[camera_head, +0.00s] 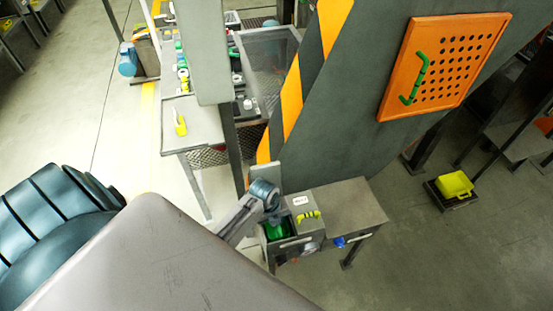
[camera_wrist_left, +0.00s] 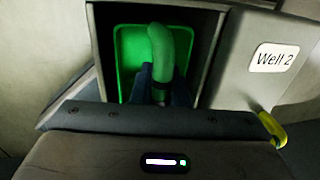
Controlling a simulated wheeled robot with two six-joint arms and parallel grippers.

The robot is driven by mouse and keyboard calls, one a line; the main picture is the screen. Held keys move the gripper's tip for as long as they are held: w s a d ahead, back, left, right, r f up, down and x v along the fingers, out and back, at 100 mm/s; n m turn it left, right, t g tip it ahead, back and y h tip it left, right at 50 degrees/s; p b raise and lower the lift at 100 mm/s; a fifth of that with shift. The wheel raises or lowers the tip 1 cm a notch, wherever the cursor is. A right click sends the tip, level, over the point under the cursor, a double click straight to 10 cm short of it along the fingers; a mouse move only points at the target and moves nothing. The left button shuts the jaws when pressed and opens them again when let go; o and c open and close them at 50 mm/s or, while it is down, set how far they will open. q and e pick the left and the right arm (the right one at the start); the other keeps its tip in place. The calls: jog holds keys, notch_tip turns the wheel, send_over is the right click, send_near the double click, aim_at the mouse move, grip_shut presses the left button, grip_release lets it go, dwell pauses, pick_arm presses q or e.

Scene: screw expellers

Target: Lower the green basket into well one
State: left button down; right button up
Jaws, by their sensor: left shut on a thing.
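The green basket (camera_wrist_left: 130,50) shows in the left wrist view inside the dark square opening of a well (camera_wrist_left: 98,45), with its curved green handle (camera_wrist_left: 162,50) standing up. My left gripper (camera_wrist_left: 160,90) is shut on the handle, its dark fingers on either side of it. In the head view the basket (camera_head: 277,230) is a green patch within the open well (camera_head: 290,243), below my left wrist. How deep it sits, and whether it touches the bottom, I cannot tell. My right gripper is not in view.
Right of the opening is a closed lid labelled "Well 2" (camera_wrist_left: 276,58) with a yellow-green handle (camera_head: 310,216). A grey cabinet top (camera_head: 348,205) and blue knob (camera_head: 339,242) lie beyond. A big dark machine with an orange perforated panel (camera_head: 445,65) stands behind. A yellow container (camera_head: 454,185) is on the floor.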

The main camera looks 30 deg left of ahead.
pick_arm(q)
jog(key=shift+s+f+b, duration=0.1)
jog(key=shift+f+b, duration=0.5)
jog(key=shift+f, duration=0.5)
dwell(0.4)
jog(key=c, duration=0.9)
grip_release()
jog(key=shift+w+r+p, duration=0.2)
jog(key=shift+r+p, duration=1)
jog(key=shift+p, duration=0.05)
notch_tip(320, 180, up, 8)
jog(key=p, duration=0.8)
jog(key=shift+s+f, duration=0.1)
jog(key=shift+f, duration=0.1)
